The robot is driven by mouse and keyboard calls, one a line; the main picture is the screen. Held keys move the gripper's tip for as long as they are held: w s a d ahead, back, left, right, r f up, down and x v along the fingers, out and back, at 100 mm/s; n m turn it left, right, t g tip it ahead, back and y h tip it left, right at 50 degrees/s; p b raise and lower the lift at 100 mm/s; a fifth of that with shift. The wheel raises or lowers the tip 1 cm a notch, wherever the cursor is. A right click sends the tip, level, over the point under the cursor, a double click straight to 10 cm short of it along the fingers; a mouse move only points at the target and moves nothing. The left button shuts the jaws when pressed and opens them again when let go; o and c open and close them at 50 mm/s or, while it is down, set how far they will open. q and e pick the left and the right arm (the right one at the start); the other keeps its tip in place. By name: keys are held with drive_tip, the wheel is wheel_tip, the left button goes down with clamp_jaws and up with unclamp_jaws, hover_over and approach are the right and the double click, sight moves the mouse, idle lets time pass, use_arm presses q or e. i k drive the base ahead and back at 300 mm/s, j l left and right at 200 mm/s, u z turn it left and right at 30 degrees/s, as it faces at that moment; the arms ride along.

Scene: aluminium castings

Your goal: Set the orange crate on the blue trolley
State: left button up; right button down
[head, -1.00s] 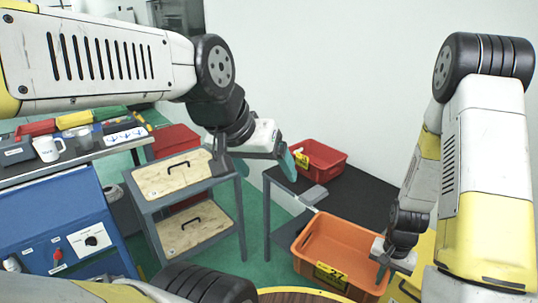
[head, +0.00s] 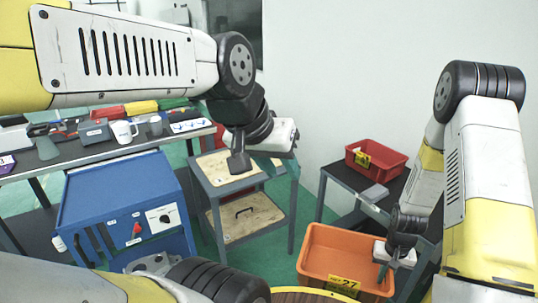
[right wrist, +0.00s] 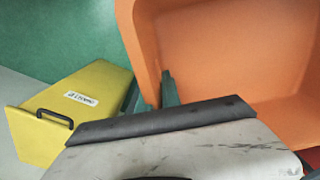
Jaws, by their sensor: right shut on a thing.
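The orange crate (head: 345,243), labelled 27, is at the lower right of the head view and looks empty. My right gripper (head: 391,270) is shut on its right wall. In the right wrist view the crate (right wrist: 205,45) fills the upper right, with its wall at the fingers (right wrist: 150,92). The crate appears to hang over the floor, in front of the dark table. A blue unit (head: 125,185) with a red switch and a dial stands at the left, its flat top bare. Whether it has wheels is hidden. My left gripper (head: 265,160) is open and empty.
A grey two-shelf cart (head: 245,205) with wooden panels stands in the middle. A red crate (head: 377,158) sits on the dark table (head: 345,180) at the right. A workbench (head: 90,152) with mugs and tools is behind the blue unit. A yellow bin (right wrist: 75,105) shows in the right wrist view.

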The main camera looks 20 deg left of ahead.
sight(120, 184)
drive_tip(key=k+j+u, duration=0.1)
drive_tip(key=j, duration=0.3)
drive_tip(key=k+j+u, duration=0.1)
drive_tip(key=j, duration=0.3)
drive_tip(key=k+j, duration=0.2)
drive_tip(key=j, duration=0.25)
drive_tip(key=k+j+u, duration=0.15)
drive_tip(key=j, duration=0.25)
drive_tip(key=j+u, duration=0.1)
drive_tip(key=j, duration=0.35)
